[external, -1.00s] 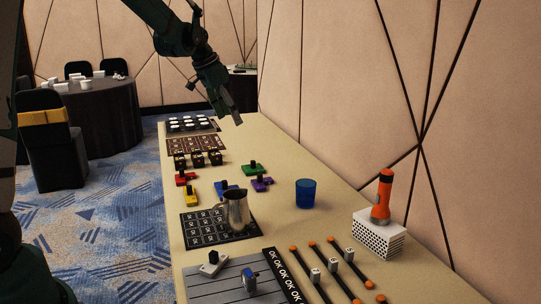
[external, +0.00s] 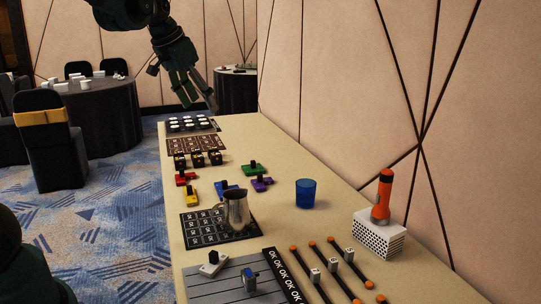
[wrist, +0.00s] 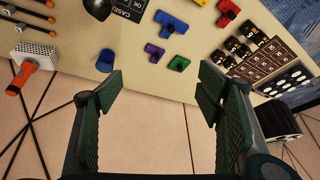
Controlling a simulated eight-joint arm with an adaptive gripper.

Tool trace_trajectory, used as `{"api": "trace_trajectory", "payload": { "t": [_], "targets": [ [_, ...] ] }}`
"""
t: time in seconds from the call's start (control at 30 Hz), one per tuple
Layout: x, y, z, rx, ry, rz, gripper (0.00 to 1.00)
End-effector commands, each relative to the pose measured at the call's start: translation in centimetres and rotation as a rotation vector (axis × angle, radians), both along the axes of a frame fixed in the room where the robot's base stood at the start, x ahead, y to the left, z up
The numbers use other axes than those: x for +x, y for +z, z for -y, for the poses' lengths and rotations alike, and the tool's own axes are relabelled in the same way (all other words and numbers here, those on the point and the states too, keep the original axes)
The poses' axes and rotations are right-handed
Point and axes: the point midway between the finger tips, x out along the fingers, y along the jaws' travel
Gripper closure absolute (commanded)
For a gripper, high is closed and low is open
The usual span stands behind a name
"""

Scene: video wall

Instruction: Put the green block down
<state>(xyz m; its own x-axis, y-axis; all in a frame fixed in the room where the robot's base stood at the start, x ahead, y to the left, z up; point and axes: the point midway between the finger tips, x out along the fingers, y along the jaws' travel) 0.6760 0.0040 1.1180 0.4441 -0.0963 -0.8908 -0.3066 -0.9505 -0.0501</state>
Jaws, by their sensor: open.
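The green block (external: 253,169) with a dark knob lies on the table near its far part, behind the purple block. It also shows in the wrist view (wrist: 179,63), beyond my fingertips and apart from them. My gripper (external: 202,106) is open and empty, raised above the far end of the table. In the wrist view its two fingers (wrist: 165,85) are spread wide with nothing between them.
Purple (external: 262,184), blue (external: 226,186), red (external: 185,178) and yellow (external: 191,196) blocks lie nearby. A metal pitcher (external: 236,209), a blue cup (external: 305,193) and an orange flashlight (external: 383,198) on a perforated white box (external: 379,237) stand closer. The wall (external: 400,90) borders the table's right side.

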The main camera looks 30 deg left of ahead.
Motion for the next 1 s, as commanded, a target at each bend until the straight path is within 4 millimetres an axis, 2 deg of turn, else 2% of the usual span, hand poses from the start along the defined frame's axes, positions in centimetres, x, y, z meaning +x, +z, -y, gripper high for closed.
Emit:
{"api": "trace_trajectory", "payload": {
  "t": [0.1,0.47,1.0],
  "targets": [
    [-2.7,0.4,0.2,-0.004,0.029,0.011,0.34],
    [-9.7,0.7,0.5,-0.018,0.118,0.048,0.34],
    [-19.5,-1.4,0.5,-0.051,0.243,0.107,0.34]
  ]
}}
